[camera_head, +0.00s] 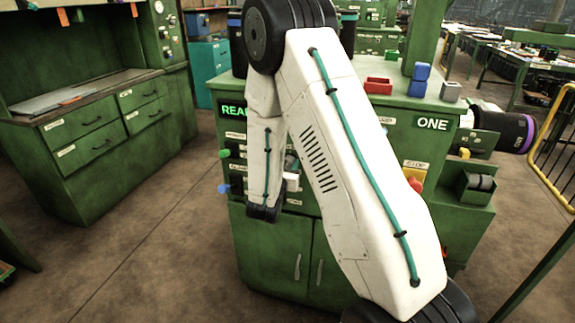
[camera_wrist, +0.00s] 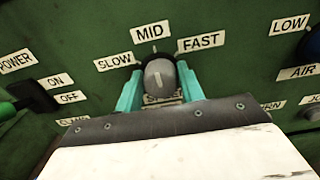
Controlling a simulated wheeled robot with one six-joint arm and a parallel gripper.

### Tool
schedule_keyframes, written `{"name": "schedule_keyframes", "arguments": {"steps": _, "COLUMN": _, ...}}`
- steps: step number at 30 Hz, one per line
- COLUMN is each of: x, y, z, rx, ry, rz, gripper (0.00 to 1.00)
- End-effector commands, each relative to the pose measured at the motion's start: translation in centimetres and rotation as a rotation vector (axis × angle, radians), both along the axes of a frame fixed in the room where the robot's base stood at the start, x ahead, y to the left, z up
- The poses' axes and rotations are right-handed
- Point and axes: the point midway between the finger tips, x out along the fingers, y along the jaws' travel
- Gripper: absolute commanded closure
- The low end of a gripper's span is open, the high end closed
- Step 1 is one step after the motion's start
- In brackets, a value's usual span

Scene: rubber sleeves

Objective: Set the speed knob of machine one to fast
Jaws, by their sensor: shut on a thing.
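Machine one (camera_head: 395,150) is a green cabinet with a ONE sign, in the middle of the head view. In the wrist view its speed knob (camera_wrist: 159,75) is grey with a pale pointer line. The labels SLOW (camera_wrist: 115,62), MID (camera_wrist: 147,33) and FAST (camera_wrist: 201,41) fan out above it. The pointer line points up, roughly toward MID. The teal fingers of my gripper (camera_wrist: 160,88) are on both sides of the knob, shut on it. In the head view my arm hides the knob and much of the panel.
In the wrist view a power switch (camera_wrist: 35,95) with ON and OFF labels is at left, and a dark blue AIR knob (camera_wrist: 312,45) at right.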

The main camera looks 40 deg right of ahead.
Motion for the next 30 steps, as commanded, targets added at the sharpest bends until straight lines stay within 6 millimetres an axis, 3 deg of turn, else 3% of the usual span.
{"name": "schedule_keyframes", "arguments": {"steps": 11, "x": 0.06, "y": 0.29, "z": 0.05, "rx": 0.066, "ry": -0.087, "rz": 0.003, "gripper": 0.85}}
{"name": "schedule_keyframes", "arguments": {"steps": 30, "x": -0.07, "y": 0.32, "z": -0.06, "rx": 0.398, "ry": -0.51, "rz": 0.006, "gripper": 0.85}}
